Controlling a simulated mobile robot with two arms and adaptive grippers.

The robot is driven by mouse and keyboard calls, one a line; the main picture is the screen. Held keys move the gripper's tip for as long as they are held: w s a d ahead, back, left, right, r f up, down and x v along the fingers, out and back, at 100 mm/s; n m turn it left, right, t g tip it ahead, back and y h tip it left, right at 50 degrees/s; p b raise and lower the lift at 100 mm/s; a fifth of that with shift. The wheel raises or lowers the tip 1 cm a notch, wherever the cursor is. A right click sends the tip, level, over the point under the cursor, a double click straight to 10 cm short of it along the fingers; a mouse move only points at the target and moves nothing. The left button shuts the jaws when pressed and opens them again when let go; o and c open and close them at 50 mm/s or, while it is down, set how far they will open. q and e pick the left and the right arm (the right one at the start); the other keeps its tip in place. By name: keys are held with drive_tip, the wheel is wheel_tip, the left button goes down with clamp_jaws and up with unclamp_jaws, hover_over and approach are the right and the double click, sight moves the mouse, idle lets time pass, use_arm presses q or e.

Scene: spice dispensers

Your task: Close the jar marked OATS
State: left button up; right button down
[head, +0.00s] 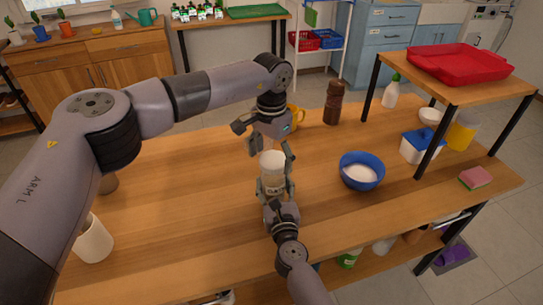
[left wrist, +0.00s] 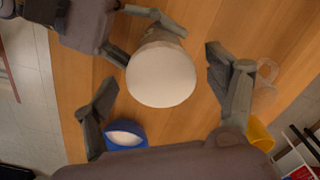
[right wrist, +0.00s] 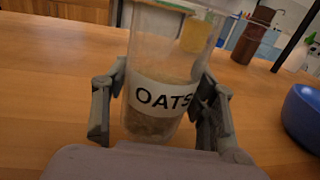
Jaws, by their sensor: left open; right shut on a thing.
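The OATS jar (right wrist: 165,95) is clear, with a white label and some brownish contents low inside. It stands upright, and my right gripper (right wrist: 158,110) is shut around its sides. In the head view the jar (head: 273,184) is near the middle of the table. A white round lid (left wrist: 162,75) covers its top from above; how firmly it sits cannot be told. My left gripper (head: 270,150) points down over the jar. In the left wrist view its fingers are spread wide on either side of the lid, apart from it.
A blue bowl (head: 362,171) of white stuff stands right of the jar. An orange mug (head: 296,117) and a brown bottle (head: 333,103) stand behind. A raised shelf (head: 455,88) with a red tray (head: 460,63) is at right. The table left of the jar is mostly clear.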

use_arm(q)
drive_tip(key=shift+r, duration=2.25)
drive_tip(key=shift+c, duration=0.4)
